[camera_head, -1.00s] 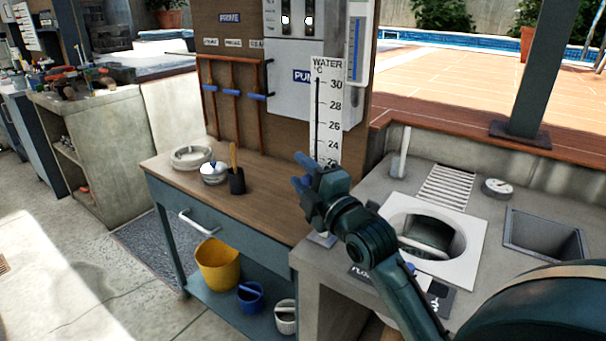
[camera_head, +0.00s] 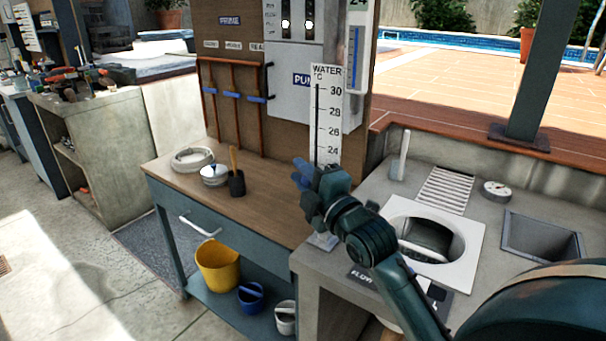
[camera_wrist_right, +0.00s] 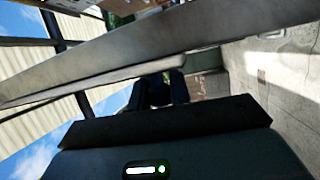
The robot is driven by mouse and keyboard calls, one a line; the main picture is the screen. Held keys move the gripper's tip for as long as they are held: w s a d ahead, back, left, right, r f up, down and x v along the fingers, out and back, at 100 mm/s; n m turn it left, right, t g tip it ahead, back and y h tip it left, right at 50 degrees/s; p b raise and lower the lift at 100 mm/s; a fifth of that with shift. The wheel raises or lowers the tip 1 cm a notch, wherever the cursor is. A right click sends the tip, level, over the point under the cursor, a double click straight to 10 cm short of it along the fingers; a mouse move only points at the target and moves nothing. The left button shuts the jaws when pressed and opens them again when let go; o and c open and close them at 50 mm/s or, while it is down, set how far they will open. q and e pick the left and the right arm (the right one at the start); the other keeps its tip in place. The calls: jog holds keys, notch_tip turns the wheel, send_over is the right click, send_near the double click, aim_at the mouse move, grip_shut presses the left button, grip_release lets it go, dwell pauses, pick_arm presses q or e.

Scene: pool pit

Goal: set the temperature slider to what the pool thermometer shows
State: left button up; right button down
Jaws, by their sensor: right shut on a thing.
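The temperature slider is a tall white scale (camera_head: 328,110) marked WATER °C, with 30 at the top and 24 the lowest number I can read. A dark slot runs down its left side. My right gripper (camera_head: 300,174) is in front of the scale's lower part, below the 24 mark. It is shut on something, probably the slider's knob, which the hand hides. A gauge with a blue column (camera_head: 355,50), perhaps the pool thermometer, hangs behind on the right; its reading is too small to read. In the right wrist view, a grey bar (camera_wrist_right: 100,75) crosses in front of dark fingers (camera_wrist_right: 160,88).
A wooden-topped bench (camera_head: 272,200) stands left of the hand, with a white ring (camera_head: 192,158), a small pot (camera_head: 214,175) and a dark cup (camera_head: 237,184). The grey counter (camera_head: 500,275) on the right has a round opening and a square basin (camera_head: 541,240).

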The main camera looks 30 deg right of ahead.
pick_arm(q)
jog(key=r+p, duration=0.1)
jog(key=p, duration=0.1)
jog(key=a+r+p, duration=0.1)
jog(key=p, duration=0.1)
jog(key=shift+s+a+m+g+y+p, duration=0.15)
jog(key=shift+s+m+g+y+p, duration=0.15)
jog(key=shift+g+p, duration=0.1)
pick_arm(e)
notch_tip(320, 180, up, 6)
pick_arm(q)
jog(key=shift+r, duration=0.1)
pick_arm(e)
jog(key=c, duration=1.3)
grip_release()
jog(key=shift+s, duration=0.1)
